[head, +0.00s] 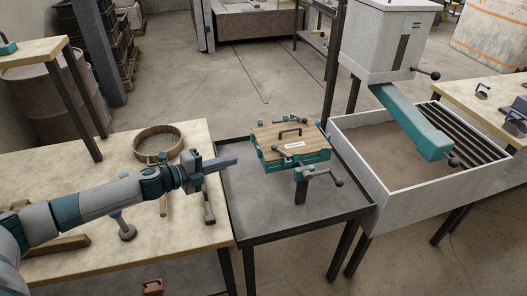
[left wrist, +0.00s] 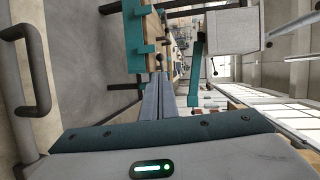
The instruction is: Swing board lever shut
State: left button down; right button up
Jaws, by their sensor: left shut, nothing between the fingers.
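A wooden board (head: 285,137) with a dark handle on top sits in a teal frame (head: 270,163) on a grey metal table. Dark levers with ball knobs stand at the frame; one lever (head: 325,175) sticks out at its front right, another knob (head: 277,149) is at its near left. My left gripper (head: 232,160) is left of the frame, apart from it, pointing right with its fingers shut and empty. In the left wrist view the shut fingers (left wrist: 165,98) point toward the teal frame (left wrist: 139,40), with a dark knob (left wrist: 158,57) beyond the tips. My right gripper is out of view.
A grey bin (head: 400,200) with a teal chute (head: 413,123) stands at the right. The grey table (head: 265,215) is clear in front of the frame.

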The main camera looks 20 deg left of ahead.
aim_at(264, 155)
pick_arm(q)
jog(key=p+x, duration=0.5)
jog(key=x, duration=0.8)
jog(key=shift+w+d, duration=0.2)
jog(key=shift+d, duration=0.1)
jog(key=shift+w+f, duration=0.1)
jog(key=shift+w, duration=0.5)
